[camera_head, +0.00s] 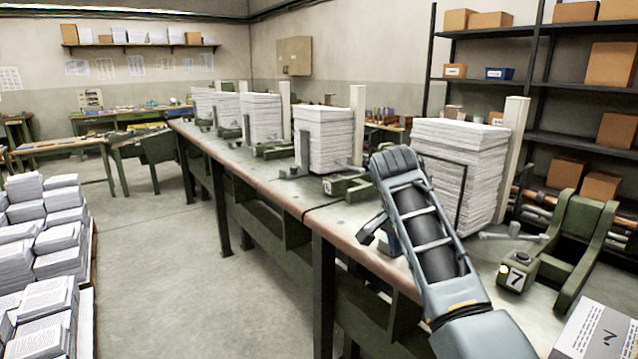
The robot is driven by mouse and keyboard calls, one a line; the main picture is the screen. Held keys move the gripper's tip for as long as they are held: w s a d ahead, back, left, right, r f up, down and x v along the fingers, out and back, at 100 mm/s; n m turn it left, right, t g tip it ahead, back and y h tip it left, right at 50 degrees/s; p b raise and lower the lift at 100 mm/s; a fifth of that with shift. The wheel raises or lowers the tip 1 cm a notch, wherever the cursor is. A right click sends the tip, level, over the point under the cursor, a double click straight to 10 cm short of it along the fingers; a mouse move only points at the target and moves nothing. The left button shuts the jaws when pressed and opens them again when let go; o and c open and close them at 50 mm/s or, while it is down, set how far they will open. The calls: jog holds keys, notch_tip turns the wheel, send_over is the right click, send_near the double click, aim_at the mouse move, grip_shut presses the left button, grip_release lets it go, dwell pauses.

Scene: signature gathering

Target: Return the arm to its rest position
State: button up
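My arm (440,250) reaches up from the lower right over the long workbench (350,215), with its dark rounded joint at the top. Beyond and left of this link, a small dark end part shows near the bench edge; it looks like my gripper (370,236). The arm hides most of it, so I cannot tell whether its fingers are open or shut. I see nothing held there.
A tall paper stack (470,165) stands close behind my arm, with another stack (327,140) and more down the bench. A green fixture marked 7 (518,277) is right of the arm. A white labelled block (597,335) is at lower right.

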jog(key=s+f+n+t+y, duration=0.1)
jog(key=s+f+n+t, duration=0.1)
jog(key=s+f, duration=0.6)
jog(key=s+f+n+t+y, duration=0.1)
jog(key=s+f+n, duration=0.15)
jog(key=f, duration=1.05)
jog(key=s+d+f+n+t+y, duration=0.15)
jog(key=s+f, duration=0.25)
jog(key=s, duration=0.5)
jog(key=s+a+f+n+t+h, duration=0.1)
jog(key=s+f+t, duration=0.15)
jog(key=s, duration=0.65)
jog(key=s+d+r+n+t, duration=0.1)
jog(key=s+r, duration=0.3)
jog(key=s, duration=0.4)
jog(key=s+r+n+t+y, duration=0.1)
jog(key=s+r, duration=0.3)
jog(key=s, duration=0.5)
jog(key=s+d+r+n+t, duration=0.1)
jog(key=s+r, duration=0.4)
jog(key=s, duration=0.3)
jog(key=s+r+t, duration=0.2)
jog(key=s+r, duration=0.4)
jog(key=r, duration=0.4)
jog(key=shift+d+n, duration=0.2)
jog(key=shift+n, duration=0.1)
jog(key=shift+s, duration=0.1)
